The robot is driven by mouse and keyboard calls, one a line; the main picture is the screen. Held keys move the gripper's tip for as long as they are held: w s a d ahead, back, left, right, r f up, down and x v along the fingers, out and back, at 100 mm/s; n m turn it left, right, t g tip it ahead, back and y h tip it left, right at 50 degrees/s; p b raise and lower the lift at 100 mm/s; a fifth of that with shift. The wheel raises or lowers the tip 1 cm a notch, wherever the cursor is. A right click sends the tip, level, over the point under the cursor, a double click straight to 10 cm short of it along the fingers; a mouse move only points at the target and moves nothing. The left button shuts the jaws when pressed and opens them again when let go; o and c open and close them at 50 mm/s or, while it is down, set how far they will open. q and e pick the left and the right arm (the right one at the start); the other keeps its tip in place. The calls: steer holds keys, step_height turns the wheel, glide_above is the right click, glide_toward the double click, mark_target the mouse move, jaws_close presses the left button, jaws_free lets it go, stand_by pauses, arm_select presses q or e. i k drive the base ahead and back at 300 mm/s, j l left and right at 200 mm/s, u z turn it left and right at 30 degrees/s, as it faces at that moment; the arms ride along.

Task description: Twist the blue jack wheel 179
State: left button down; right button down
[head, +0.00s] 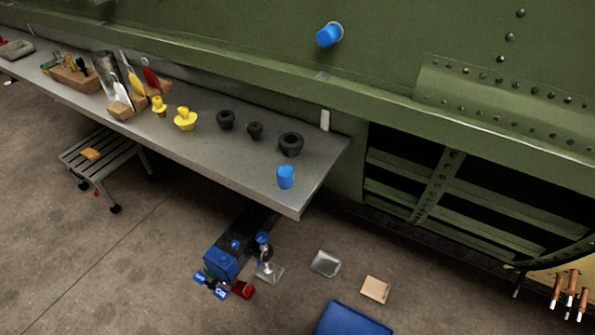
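Several blue things show in the head view, and I cannot tell for sure which is the jack wheel. A small blue round piece (263,238) tops a silver stand (268,269) on the floor below the bench's front corner. A blue box-like body (221,263) stands just left of it, with a small blue knob (235,244) behind. A blue cylindrical knob (329,35) sticks out of the green panel at the top. A blue cylinder (286,177) stands on the bench corner. Neither of my grippers is in view.
A step stool (100,160) stands left. A metal tray (325,263), tan block (376,289) and blue mat (352,320) lie on the floor. The left floor is open.

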mark_target(262, 237)
steer(key=j+z, duration=0.25)
steer(key=j, duration=0.6)
steer(key=j+z, duration=0.25)
steer(key=j, duration=0.6)
steer(key=k, duration=0.05)
